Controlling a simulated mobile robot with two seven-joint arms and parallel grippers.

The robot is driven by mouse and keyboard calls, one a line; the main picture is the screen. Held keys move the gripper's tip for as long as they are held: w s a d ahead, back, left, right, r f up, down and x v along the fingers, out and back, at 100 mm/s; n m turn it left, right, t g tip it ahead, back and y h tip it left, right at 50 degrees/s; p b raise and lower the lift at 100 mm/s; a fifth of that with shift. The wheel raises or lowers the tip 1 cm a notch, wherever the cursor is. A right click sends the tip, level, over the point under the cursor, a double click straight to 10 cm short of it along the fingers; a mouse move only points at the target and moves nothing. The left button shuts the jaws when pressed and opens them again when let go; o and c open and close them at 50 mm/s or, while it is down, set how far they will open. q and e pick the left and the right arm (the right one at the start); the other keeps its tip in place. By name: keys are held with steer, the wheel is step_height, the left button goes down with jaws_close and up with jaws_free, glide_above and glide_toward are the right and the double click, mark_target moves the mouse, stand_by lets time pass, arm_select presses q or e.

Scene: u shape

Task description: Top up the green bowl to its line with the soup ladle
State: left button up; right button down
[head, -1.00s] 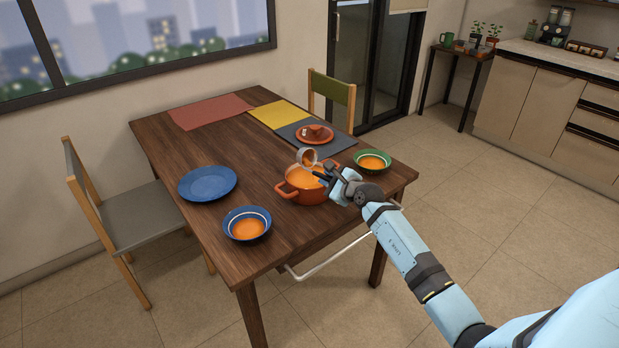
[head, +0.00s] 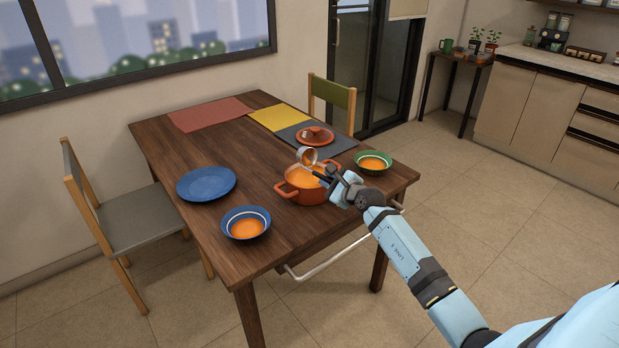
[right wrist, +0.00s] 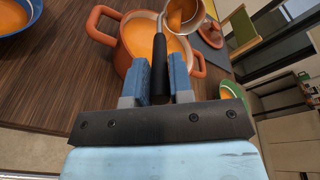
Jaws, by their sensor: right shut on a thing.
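The green bowl (head: 373,162) stands near the right end of the table with orange soup in it; its edge also shows in the right wrist view (right wrist: 229,90). The orange pot (head: 300,187) holds orange soup and stands left of the bowl. My right gripper (head: 333,178) is shut on the black handle of the soup ladle (head: 307,157). In the right wrist view the handle (right wrist: 160,67) lies between the blue fingers (right wrist: 160,78). The ladle's metal cup is above the pot's rear part, tilted, with orange soup showing in it. My left gripper is not in view.
A blue bowl (head: 246,224) with soup and a blue plate (head: 207,184) stand left of the pot. The orange lid (head: 315,136) lies on a grey mat behind it. Yellow (head: 279,117) and red (head: 210,113) mats lie farther back. Chairs stand at the left and far side.

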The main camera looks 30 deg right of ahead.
arm_select(q)
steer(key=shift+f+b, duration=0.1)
steer(key=shift+b, duration=0.2)
arm_select(e)
steer(key=shift+f, duration=0.15)
arm_select(q)
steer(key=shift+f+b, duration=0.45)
steer(key=shift+b, duration=0.15)
arm_select(e)
steer(key=shift+f, duration=0.15)
arm_select(q)
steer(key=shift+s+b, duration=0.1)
steer(key=shift+b, duration=0.5)
arm_select(e)
steer(key=shift+f+t, duration=0.15)
steer(key=shift+t, duration=0.15)
steer(key=shift+f+b, duration=0.15)
steer(key=shift+b, duration=0.3)
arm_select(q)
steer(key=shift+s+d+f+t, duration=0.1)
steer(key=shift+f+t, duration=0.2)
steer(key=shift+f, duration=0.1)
arm_select(e)
steer(key=shift+s, duration=0.1)
arm_select(q)
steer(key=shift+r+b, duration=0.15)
steer(key=shift+b, duration=0.3)
arm_select(e)
steer(key=shift+f+t, duration=0.1)
steer(key=shift+t, duration=0.2)
